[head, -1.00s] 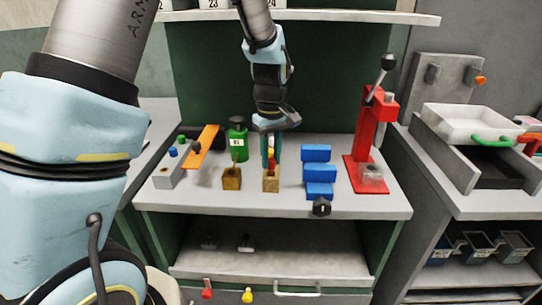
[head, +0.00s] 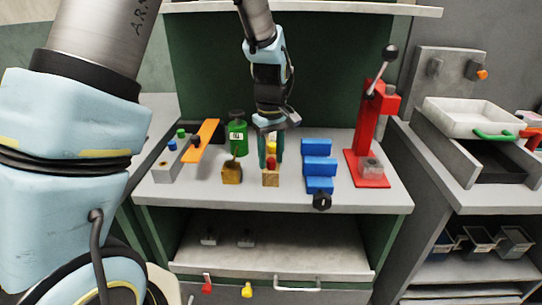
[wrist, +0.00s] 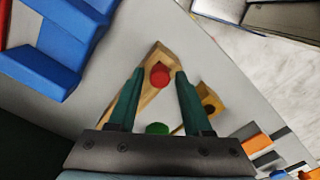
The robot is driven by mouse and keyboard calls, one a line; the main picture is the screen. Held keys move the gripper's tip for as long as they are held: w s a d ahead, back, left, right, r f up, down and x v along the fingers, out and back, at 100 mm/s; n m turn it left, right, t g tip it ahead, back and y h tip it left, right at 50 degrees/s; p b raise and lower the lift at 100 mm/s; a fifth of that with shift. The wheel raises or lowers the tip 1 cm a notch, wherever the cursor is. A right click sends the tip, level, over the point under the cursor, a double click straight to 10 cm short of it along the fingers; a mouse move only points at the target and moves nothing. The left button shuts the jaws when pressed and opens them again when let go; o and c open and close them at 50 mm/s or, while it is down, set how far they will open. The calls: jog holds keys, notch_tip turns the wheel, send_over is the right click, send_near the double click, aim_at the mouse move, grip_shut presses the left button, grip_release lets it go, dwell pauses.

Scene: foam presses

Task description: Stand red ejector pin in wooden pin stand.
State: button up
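The red ejector pin (head: 271,163) stands in the wooden pin stand (head: 271,180) near the bench's front edge. In the wrist view its round red head (wrist: 160,75) shows over the wooden block (wrist: 153,56); its lower part is hidden. My gripper (head: 271,160) is above the stand, pointing down. Its two green fingers are apart on either side of the red head, with a gap on both sides in the wrist view (wrist: 158,75). A yellow part (head: 271,148) shows between the fingers; I cannot tell what it belongs to.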

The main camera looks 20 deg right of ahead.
aim_at(270, 159)
jog(key=shift+o, duration=0.9)
jog(key=shift+r, duration=0.1)
notch_tip(270, 159, up, 11)
jog(key=b, duration=0.2)
jog(key=shift+f, duration=0.2)
jog(key=s+a+f+m, duration=0.1)
jog(key=s+a+f, duration=0.1)
jog(key=a, duration=1.3)
jog(key=s+a+f+m+t, duration=0.1)
jog(key=a+f, duration=0.4)
jog(key=a, duration=1)
jog(key=shift+s+f+m+t, duration=0.2)
jog(key=shift+s+m+t, duration=0.1)
jog(key=shift+s+m, duration=0.2)
jog(key=shift+a, duration=0.1)
